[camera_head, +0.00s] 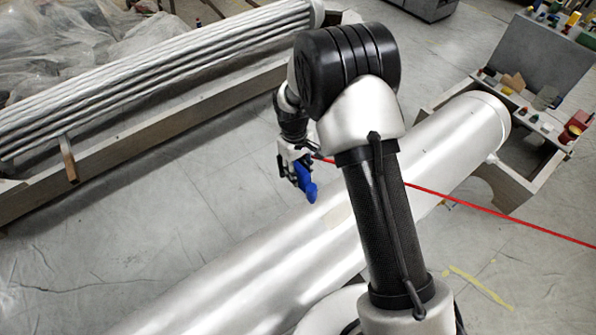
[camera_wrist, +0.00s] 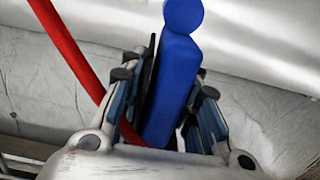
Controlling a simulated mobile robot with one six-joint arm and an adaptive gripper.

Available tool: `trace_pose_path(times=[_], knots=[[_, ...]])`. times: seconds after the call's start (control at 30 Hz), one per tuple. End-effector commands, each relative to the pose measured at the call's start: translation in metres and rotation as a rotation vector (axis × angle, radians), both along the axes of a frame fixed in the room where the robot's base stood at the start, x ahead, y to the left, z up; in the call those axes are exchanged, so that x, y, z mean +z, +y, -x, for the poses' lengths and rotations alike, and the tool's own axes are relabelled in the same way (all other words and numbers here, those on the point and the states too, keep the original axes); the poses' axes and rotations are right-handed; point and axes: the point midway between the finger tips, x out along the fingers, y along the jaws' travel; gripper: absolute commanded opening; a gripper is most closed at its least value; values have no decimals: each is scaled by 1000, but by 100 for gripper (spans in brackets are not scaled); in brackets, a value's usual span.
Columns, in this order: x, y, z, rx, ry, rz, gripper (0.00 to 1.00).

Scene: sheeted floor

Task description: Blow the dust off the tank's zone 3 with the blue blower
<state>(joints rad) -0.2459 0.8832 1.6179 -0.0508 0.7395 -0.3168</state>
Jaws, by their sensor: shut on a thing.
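The tank (camera_head: 270,265) is a long silver cylinder lying from the lower left to the upper right in the head view. It also shows in the wrist view (camera_wrist: 275,50) as a bright band at the top. My gripper (camera_head: 297,172) is shut on the blue blower (camera_head: 306,184), just off the tank's far side. In the wrist view the blower (camera_wrist: 176,85) stands between the fingers of my gripper (camera_wrist: 168,112), its rounded end toward the tank. A pale patch (camera_head: 339,214) shows on the tank beside my arm. I cannot tell which part is zone 3.
A red hose (camera_head: 480,207) runs from the gripper across the tank to the right edge. A rack of silver tubes (camera_head: 150,80) and plastic sheeting (camera_head: 80,45) lie at the left. A grey workbench (camera_head: 540,60) with small items stands upper right. Bare floor (camera_head: 130,215) lies between rack and tank.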

Motion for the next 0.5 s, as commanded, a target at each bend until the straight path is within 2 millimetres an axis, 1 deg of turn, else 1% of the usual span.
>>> trace_pose_path(times=[0.07, 0.17, 0.37, 0.4, 0.5], knots=[[-5, 2, -3, -12, -5, -5, 21], [-18, 1, -2, -13, -5, -4, 21], [-59, -1, 2, -11, -2, -2, 21], [-52, -11, -5, -15, -6, -3, 21], [-49, -28, -17, -14, -7, -3, 21]])
